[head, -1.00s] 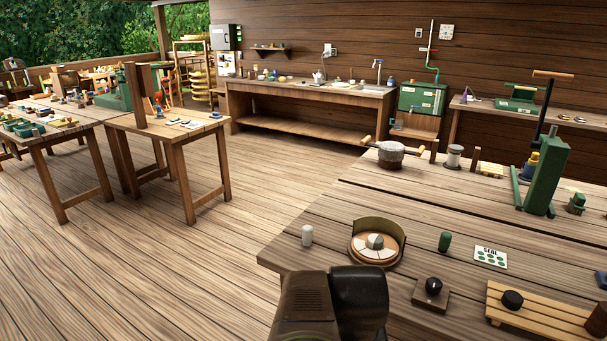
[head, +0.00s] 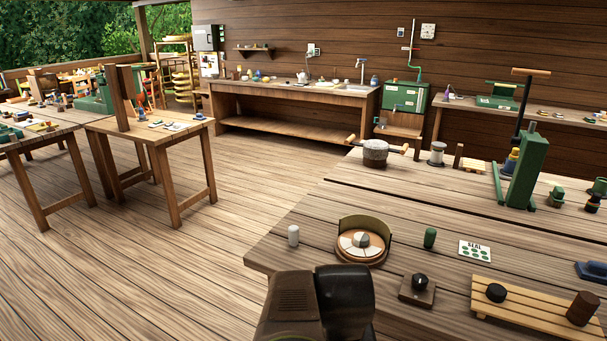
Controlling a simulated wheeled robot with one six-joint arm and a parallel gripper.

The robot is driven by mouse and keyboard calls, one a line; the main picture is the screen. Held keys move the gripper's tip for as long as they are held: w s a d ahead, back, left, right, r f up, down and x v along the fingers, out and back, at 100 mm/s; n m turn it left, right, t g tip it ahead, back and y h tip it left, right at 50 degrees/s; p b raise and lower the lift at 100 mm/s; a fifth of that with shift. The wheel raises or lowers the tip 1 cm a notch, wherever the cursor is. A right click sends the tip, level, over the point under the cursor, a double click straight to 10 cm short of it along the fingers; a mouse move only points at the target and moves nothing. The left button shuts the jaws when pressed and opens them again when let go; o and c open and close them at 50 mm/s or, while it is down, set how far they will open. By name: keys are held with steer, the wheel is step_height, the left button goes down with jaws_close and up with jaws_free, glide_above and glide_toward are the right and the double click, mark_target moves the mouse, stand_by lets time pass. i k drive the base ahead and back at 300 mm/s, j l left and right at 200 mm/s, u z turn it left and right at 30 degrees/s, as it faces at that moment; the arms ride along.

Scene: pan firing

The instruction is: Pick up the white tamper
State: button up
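A dark part of my own arm shows at the bottom of the head view, in front of the table edge. My gripper's fingers do not show in this view.
A green cylinder (head: 430,238) and a white SEAL card (head: 474,251) lie right of the dial. A dark knob on a block (head: 418,288) and a slatted wooden rack (head: 535,310) are nearer. A green press (head: 524,170) stands farther back.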

mark_target(293, 230)
steer(key=i+j+u, duration=0.2)
steer(key=i+u, duration=0.15)
steer(key=i+j+u, duration=0.15)
steer(key=i+u, duration=0.15)
steer(key=i, duration=0.1)
